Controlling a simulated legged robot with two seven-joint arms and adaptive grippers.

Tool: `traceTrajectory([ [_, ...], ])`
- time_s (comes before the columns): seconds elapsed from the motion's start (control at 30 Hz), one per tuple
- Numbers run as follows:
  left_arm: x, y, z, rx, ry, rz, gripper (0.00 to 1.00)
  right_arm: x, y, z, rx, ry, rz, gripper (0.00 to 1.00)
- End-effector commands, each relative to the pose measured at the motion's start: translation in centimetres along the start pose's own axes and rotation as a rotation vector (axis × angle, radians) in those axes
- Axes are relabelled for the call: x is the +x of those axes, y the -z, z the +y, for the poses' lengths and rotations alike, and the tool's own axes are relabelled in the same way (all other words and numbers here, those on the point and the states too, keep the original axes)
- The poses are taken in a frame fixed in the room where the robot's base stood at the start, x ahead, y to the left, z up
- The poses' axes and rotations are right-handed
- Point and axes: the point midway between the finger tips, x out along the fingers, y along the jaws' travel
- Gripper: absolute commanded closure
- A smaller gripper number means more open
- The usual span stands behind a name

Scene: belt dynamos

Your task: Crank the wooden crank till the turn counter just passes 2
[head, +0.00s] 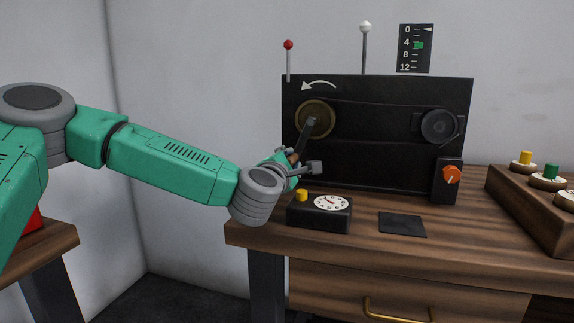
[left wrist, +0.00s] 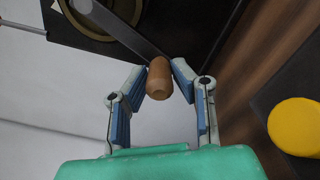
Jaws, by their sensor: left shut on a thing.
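The crank's dark arm (head: 305,138) hangs down and slightly left from a brass hub (head: 315,119) on the upright black panel (head: 380,165). Its brown wooden handle (left wrist: 159,80) is at the arm's lower end. My left gripper (head: 303,164) is at that end. In the left wrist view its two fingers (left wrist: 164,72) are closed around the handle, one on each side. A scale marked 0, 4, 8, 12 (head: 415,48) is on the wall, with a white pointer at 0 and a green mark near 4. I cannot tell whether this is the turn counter. My right gripper is out of view.
A white curved arrow (head: 319,85) above the hub points left. A black box (head: 319,213) with a yellow button and white dial stands just below the gripper. An orange knob (head: 452,174) is at the panel's right. A wooden box with coloured buttons (head: 535,211) stands at right.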

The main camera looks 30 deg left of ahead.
Motion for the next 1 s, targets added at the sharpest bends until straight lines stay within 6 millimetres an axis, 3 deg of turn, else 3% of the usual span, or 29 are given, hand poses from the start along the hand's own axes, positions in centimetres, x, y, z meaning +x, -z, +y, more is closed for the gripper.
traceTrajectory([
  [0.1, -0.07, 0.12, -0.83, 0.006, 0.013, 0.003, 1.00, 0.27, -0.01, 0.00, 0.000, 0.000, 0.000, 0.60],
  [0.6, -0.11, -0.04, -1.03, 0.009, 0.016, 0.002, 1.00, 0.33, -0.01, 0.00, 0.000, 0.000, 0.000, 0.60],
  [0.63, -0.12, -0.04, -1.03, 0.009, 0.016, 0.002, 0.72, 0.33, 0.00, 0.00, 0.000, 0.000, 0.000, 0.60],
  [0.67, -0.11, -0.05, -1.02, 0.009, 0.016, 0.002, 0.61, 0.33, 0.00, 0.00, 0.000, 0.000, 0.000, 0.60],
  [1.0, -0.23, -0.24, -0.64, 0.006, 0.008, -0.001, 0.59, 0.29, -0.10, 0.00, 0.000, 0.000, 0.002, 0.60],
])
